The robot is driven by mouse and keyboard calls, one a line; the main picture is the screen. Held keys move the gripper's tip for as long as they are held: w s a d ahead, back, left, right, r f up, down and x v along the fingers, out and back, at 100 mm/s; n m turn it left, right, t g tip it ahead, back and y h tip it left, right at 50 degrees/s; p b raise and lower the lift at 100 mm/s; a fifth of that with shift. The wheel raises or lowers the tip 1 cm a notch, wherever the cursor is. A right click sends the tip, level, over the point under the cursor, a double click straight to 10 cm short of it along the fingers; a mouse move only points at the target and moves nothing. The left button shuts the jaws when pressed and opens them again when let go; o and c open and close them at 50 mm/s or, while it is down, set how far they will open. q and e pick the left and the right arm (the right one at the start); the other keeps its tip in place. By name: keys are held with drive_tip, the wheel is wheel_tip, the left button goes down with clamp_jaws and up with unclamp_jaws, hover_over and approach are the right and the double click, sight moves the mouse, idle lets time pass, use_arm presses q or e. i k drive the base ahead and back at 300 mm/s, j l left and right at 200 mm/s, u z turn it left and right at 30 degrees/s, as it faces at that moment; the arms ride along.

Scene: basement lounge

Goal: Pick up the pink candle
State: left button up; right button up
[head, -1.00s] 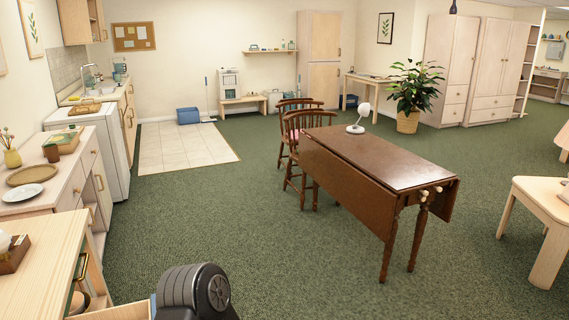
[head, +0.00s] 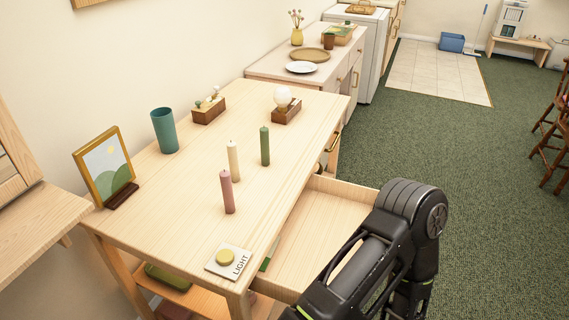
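The pink candle (head: 227,191) stands upright on the light wooden table, near its front-left part. A cream candle (head: 233,160) stands just behind it and a green candle (head: 265,146) stands further right and back. All are apart from each other. A black link of one of my arms (head: 385,250) rises at the lower right, in front of the table's open drawer. Neither of my grippers shows in the head view.
The table (head: 190,235) also holds a picture frame (head: 105,167), a teal cup (head: 165,131), wooden boxes (head: 208,108) and a LIGHT button (head: 227,261). An open drawer (head: 340,211) juts out to the right.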

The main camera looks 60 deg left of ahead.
sight(225, 175)
drive_tip(key=u, duration=1.55)
